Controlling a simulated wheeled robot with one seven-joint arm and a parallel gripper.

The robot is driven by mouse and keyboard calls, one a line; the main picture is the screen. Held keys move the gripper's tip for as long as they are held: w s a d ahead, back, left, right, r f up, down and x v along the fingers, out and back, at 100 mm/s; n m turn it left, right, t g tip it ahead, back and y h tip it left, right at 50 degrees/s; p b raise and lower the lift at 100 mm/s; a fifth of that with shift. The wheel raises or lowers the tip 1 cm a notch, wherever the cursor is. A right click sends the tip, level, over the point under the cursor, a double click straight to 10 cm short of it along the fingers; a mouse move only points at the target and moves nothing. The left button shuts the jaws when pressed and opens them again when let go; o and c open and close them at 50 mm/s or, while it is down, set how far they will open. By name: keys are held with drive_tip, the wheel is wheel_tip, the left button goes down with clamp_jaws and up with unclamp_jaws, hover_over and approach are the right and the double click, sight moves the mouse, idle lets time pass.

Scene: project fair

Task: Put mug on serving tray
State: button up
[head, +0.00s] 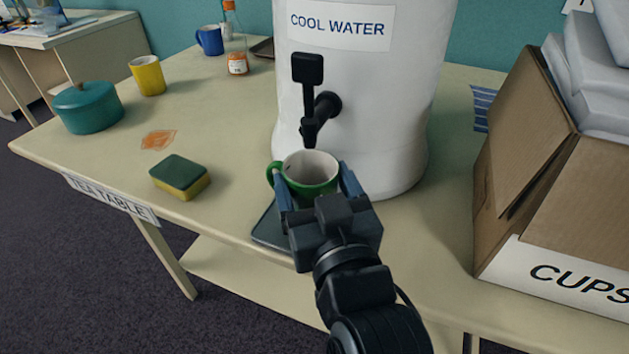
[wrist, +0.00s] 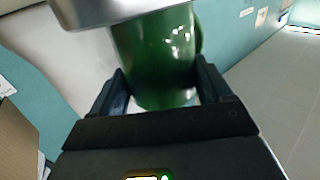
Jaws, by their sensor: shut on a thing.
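The green mug (head: 307,180), white inside and with its handle on the left, is upright below the black tap of the white water dispenser. My gripper (head: 317,190) has its fingers on both sides of the mug and is shut on it. The mug also fills the middle of the wrist view (wrist: 157,62), between the fingers (wrist: 165,95). A dark grey flat tray (head: 268,232) lies partly hidden under my gripper; I cannot tell whether the mug touches it. Another dark tray (head: 263,48) shows partly at the back, behind the bottle and dispenser.
The dispenser (head: 355,100) stands close behind the mug. A box marked CUPS (head: 545,170) is at right. A sponge (head: 180,177), teal pot (head: 88,108), yellow mug (head: 147,75), blue mug (head: 209,40) and bottle (head: 236,50) are at left.

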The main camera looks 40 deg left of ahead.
drive_tip(key=shift+f, duration=0.1)
drive_tip(key=o, duration=1.4)
drive_tip(key=shift+f, duration=0.1)
